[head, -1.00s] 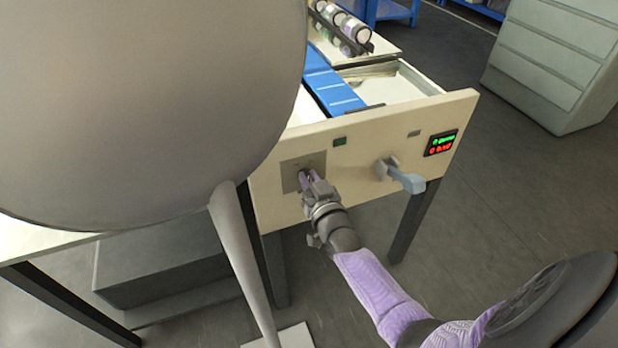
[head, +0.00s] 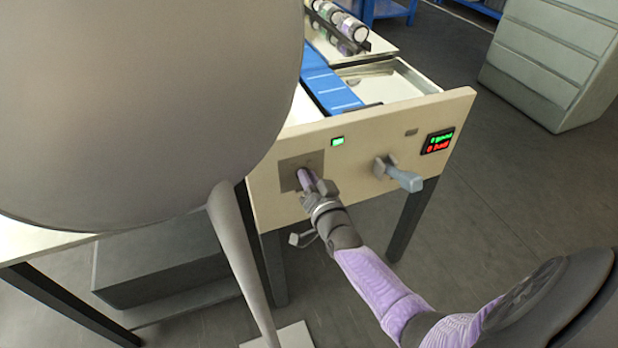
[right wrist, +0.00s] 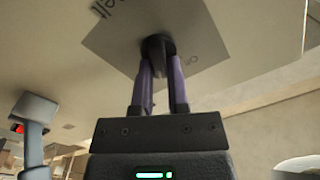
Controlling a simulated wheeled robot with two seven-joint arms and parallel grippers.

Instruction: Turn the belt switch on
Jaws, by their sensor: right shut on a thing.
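The belt switch is a dark round knob (right wrist: 157,48) on a grey square plate (right wrist: 205,45), seen in the right wrist view. In the head view the plate (head: 290,170) sits on the left part of the cream front panel (head: 360,130), and my gripper mostly hides the knob. My right gripper (head: 304,178) is shut on the knob; its two purple fingers (right wrist: 160,80) close around it in the right wrist view. A small green indicator (head: 338,141) on the panel above the plate is lit bright. My left gripper is not in view.
A grey-blue lever (head: 400,174) sticks out of the panel right of the plate. A display (head: 438,141) with green and red text is at the panel's right end. Behind the panel are a blue belt (head: 328,88) and a tray. A large grey rounded body fills the upper left.

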